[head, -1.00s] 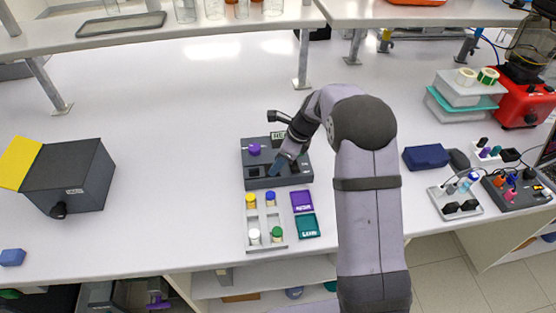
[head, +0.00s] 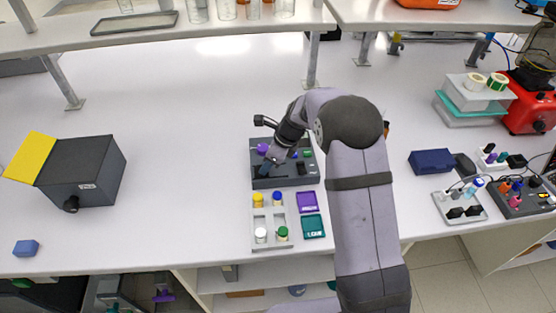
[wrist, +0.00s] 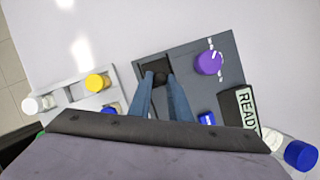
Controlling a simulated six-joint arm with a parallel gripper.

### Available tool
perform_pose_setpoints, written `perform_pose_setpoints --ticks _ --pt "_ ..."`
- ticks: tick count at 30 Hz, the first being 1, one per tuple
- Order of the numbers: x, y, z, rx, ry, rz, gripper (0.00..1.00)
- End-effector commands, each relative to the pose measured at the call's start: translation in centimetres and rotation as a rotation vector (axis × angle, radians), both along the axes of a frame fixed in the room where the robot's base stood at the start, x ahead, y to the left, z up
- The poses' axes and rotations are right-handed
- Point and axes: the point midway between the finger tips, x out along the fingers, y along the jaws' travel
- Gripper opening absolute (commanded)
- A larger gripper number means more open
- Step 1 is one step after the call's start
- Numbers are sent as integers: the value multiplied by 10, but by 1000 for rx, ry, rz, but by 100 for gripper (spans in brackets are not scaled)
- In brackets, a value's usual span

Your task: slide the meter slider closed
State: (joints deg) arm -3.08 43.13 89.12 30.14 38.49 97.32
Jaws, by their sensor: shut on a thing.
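The meter is a dark grey box (head: 300,179) on the bench in the head view. A black slot (wrist: 153,65) lies near one end of the top. The small dark slider knob (wrist: 160,78) stands at this slot, between my blue fingertips. My gripper (head: 268,167) is over the left part of the meter, shut on the slider knob. The arm hides part of the meter in the head view.
A grey tray with colored-cap vials (head: 265,240) and purple (head: 307,202) and teal (head: 313,227) pads lie in front of the meter. A dark box with a yellow flap (head: 90,170) stands at left. The bench between them is clear.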

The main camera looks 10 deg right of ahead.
Motion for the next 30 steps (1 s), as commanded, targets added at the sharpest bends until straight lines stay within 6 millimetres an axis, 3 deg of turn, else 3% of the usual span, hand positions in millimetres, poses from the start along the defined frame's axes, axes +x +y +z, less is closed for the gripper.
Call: perform_pose_setpoints --ticks 7,8,10,22,30 --pt "0 5 1 7 0 1 0" --pt "0 5 1 7 0 1 22" --pt "0 5 1 6 0 1 37" --pt "0 2 4 4 -2 0 37" --pt "-5 -8 30 5 -5 -1 37"
